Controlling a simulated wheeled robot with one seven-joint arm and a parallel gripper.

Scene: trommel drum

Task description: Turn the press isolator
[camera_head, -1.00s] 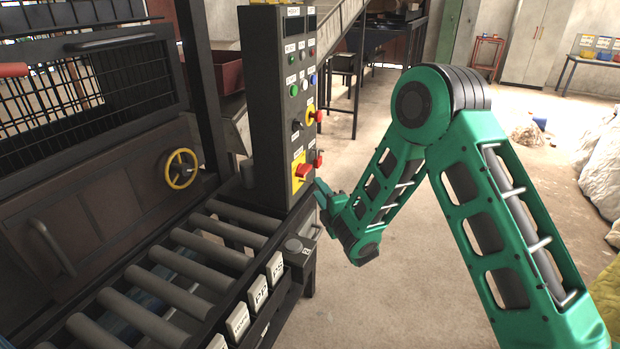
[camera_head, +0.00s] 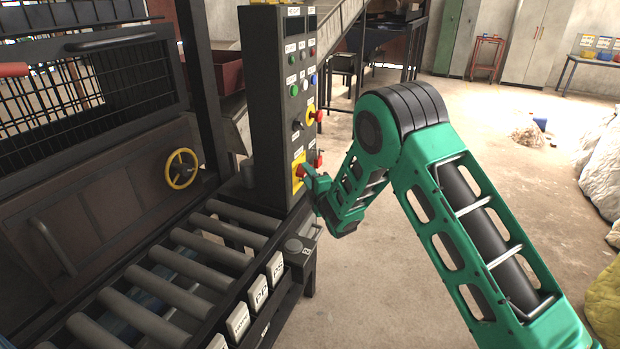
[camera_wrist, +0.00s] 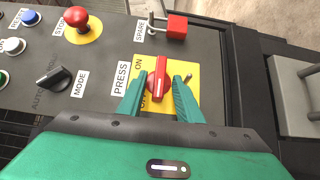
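The press isolator is a red rotary handle (camera_wrist: 159,80) on a yellow plate (camera_wrist: 181,69), beside a "PRESS" label and an "ON" mark in the wrist view. Its handle points along the plate's up-down direction in that view. My gripper (camera_wrist: 160,92) is open, with one green finger on each side of the handle's lower part; I cannot tell whether either finger touches it. In the head view my gripper (camera_head: 310,178) is at the lower part of the dark control panel (camera_head: 272,110), and partly covers the yellow plate (camera_head: 298,165).
Near the isolator are a red mushroom stop button (camera_wrist: 76,20), a black mode selector (camera_wrist: 55,77) and a red padlock-like block (camera_wrist: 177,27) marked "SPARE". A roller conveyor (camera_head: 180,265) stands left of the panel. Open floor (camera_head: 450,130) lies to the right.

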